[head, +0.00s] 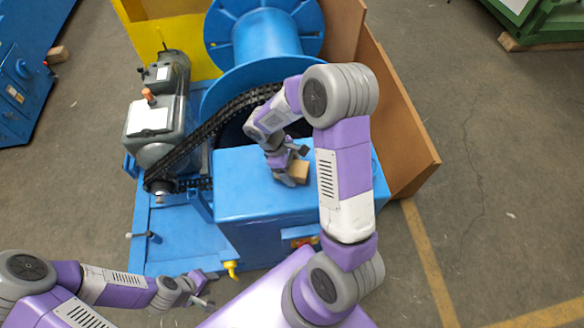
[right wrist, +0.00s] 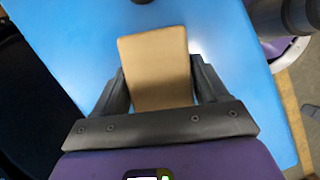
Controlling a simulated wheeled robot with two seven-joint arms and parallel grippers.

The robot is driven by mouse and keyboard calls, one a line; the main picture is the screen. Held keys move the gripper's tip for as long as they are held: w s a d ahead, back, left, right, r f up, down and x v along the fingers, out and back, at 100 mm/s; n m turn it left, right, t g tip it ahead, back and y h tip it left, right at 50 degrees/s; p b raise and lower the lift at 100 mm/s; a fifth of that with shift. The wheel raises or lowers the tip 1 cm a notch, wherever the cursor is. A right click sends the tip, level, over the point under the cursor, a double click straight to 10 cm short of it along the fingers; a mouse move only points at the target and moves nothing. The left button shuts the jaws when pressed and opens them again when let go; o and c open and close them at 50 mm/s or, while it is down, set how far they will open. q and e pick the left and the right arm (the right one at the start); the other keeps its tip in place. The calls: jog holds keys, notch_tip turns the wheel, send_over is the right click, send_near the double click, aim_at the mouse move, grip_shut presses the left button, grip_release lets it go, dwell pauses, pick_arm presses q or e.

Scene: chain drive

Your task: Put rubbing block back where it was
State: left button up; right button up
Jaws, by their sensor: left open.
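The rubbing block is a tan wooden block (head: 299,171), over the top of the blue box (head: 245,200) in the head view. In the right wrist view the block (right wrist: 155,62) lies between the two dark fingers of my right gripper (right wrist: 157,68), whose tips meet its sides. The right gripper (head: 294,165) points down at the box top in the head view. I cannot tell whether the block touches the box top. My left gripper (head: 208,288) is open and empty, low in the head view, in front of the blue base.
A black chain (head: 215,122) runs from the grey motor (head: 160,120) toward the blue drum (head: 265,40), left of and behind the box. Brown boards (head: 395,110) stand at right. A yellow fitting (head: 231,269) sticks out at the box's front. The left part of the box top is clear.

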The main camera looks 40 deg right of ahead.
jog(key=o, duration=0.3)
jog(key=shift+r, duration=0.1)
jog(key=shift+w+r, duration=0.1)
jog(key=shift+r, duration=0.2)
jog(key=p+v, duration=0.2)
jog(key=v, duration=0.9)
jog(key=shift+w+a+r+p, duration=0.1)
jog(key=shift+a+r+p, duration=0.05)
jog(key=shift+r+p, duration=0.15)
